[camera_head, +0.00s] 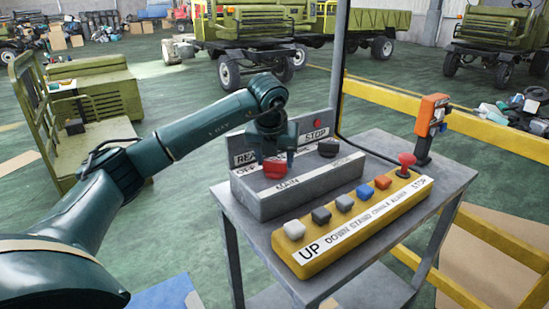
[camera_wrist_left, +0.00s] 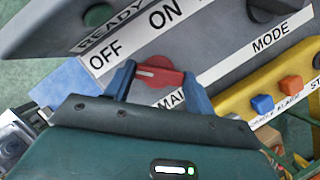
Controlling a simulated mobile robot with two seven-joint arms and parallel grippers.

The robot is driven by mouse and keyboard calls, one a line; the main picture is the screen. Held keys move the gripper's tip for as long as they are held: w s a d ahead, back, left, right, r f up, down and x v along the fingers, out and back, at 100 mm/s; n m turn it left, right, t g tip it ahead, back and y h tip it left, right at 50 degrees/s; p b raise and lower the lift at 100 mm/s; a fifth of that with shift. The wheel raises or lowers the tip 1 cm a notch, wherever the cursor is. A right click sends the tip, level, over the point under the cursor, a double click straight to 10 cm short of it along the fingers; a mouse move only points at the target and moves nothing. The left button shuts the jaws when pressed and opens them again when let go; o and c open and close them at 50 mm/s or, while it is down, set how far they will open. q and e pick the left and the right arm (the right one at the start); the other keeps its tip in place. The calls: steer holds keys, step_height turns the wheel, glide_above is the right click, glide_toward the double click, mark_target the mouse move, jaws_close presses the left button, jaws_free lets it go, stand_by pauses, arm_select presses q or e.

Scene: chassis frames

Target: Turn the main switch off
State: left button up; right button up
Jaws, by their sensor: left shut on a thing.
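The main switch (camera_head: 275,170) is a red rotary knob on the sloped grey control box (camera_head: 300,195), above the label MAIN. In the left wrist view the red knob (camera_wrist_left: 160,75) shows with a white mark at its left end, on the side of the OFF label (camera_wrist_left: 105,49). The ON label (camera_wrist_left: 163,13) lies farther up and right. My left gripper (camera_head: 275,158) reaches down from above, with one finger on each side of the knob, shut on it. The fingers partly hide the knob. My right gripper is in neither view.
A black MODE knob (camera_head: 328,148) sits right of the main switch. A yellow box (camera_head: 350,225) with several coloured buttons and a red STOP button (camera_head: 406,163) lies in front. An orange handheld unit (camera_head: 431,117) stands at the right of the grey cart (camera_head: 455,175).

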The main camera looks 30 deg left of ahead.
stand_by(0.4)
arm_select(q)
steer(key=o, duration=1)
steer(key=v, duration=1.3)
steer(key=shift+s+b, duration=0.1)
steer(key=shift+b, duration=0.2)
